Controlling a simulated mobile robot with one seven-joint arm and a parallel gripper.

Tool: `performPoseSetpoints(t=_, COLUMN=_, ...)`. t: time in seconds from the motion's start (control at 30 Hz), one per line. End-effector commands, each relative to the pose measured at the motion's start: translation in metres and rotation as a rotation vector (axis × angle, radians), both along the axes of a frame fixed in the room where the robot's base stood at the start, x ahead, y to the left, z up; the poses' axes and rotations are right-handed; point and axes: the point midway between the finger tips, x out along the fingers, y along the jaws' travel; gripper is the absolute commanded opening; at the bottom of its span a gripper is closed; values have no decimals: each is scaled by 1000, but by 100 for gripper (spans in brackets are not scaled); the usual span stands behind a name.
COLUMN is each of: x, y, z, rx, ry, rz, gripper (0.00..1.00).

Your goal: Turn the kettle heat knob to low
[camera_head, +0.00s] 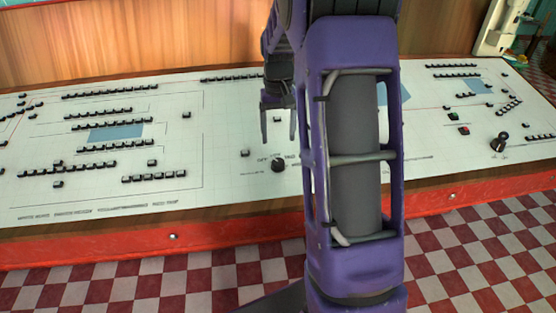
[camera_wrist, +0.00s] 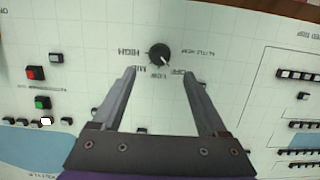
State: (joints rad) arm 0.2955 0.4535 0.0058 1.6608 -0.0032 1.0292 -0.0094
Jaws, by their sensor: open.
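The heat knob (camera_head: 278,165) is a small round black dial on the white control panel (camera_head: 225,182). In the wrist view the knob (camera_wrist: 158,54) has upside-down labels reading HIGH, MID, LOW and OFF around it. Its pale pointer mark appears turned to the lower right, toward OFF. My gripper (camera_head: 278,138) is open and empty above the panel, a little behind the knob in the head view.
Rows of black keys (camera_head: 125,145) and blue panes spread over the panel. To the right are a red button (camera_head: 451,116), a green button (camera_head: 464,130) and a larger black knob (camera_head: 500,142). A wooden backboard (camera_head: 150,40) rises behind. My arm hides part of the panel.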

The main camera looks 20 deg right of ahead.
Motion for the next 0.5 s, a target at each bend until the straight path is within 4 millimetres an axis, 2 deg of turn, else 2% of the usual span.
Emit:
performPoseSetpoints(t=0.03, x=-1, y=0, z=-14, rx=1, ry=4, rz=0, gripper=76)
performPoseSetpoints(t=0.2, x=0, y=0, z=-50, rx=1, ry=2, rz=-1, gripper=76)
performPoseSetpoints(t=0.33, x=0, y=0, z=-71, rx=1, ry=2, rz=-1, gripper=76)
performPoseSetpoints(t=0.5, x=0, y=0, z=-86, rx=0, ry=-1, rz=-1, gripper=76)
